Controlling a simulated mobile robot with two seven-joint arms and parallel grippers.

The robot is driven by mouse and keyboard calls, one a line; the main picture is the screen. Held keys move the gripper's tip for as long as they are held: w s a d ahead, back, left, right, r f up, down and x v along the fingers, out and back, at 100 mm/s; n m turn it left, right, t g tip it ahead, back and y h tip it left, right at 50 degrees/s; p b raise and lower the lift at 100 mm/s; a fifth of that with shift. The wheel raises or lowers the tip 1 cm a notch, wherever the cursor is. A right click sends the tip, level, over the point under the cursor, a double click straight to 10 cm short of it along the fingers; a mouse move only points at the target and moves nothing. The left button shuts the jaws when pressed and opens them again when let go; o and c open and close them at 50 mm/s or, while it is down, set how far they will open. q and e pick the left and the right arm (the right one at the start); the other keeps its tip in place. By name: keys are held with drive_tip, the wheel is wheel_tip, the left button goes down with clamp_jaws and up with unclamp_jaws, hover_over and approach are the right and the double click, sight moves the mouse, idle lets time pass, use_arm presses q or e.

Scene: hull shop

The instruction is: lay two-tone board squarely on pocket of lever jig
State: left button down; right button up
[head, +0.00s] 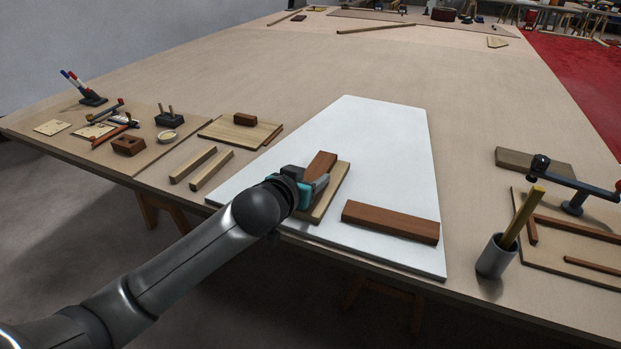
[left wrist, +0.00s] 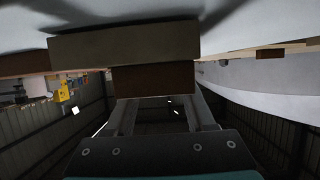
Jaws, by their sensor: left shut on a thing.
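The two-tone board, a pale plank (head: 333,192) with a red-brown block (head: 320,164) on it, is at the left part of the white sheet. My left gripper (head: 318,183) is shut on its red-brown block. In the left wrist view the fingers hold the brown part (left wrist: 152,79), with the pale part (left wrist: 120,44) beyond it, close to the white surface. I cannot tell whether it touches the sheet. The lever jig (head: 527,254) is at the right edge, with a dark lever (head: 583,183) and brown strips around its pocket. My right gripper is not in view.
A red-brown bar (head: 390,222) lies on the white sheet (head: 385,130) between the board and the jig. A grey cup (head: 494,258) with a tall stick stands by the jig's left corner. Two pale bars (head: 211,170) and small fixtures are at left. The table's far middle is clear.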

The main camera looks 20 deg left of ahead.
use_arm(q)
drive_tip(key=shift+f, duration=0.1)
drive_tip(key=c, duration=0.6)
unclamp_jaws()
drive_tip(key=shift+c, duration=0.2)
drive_tip(key=o, duration=0.4)
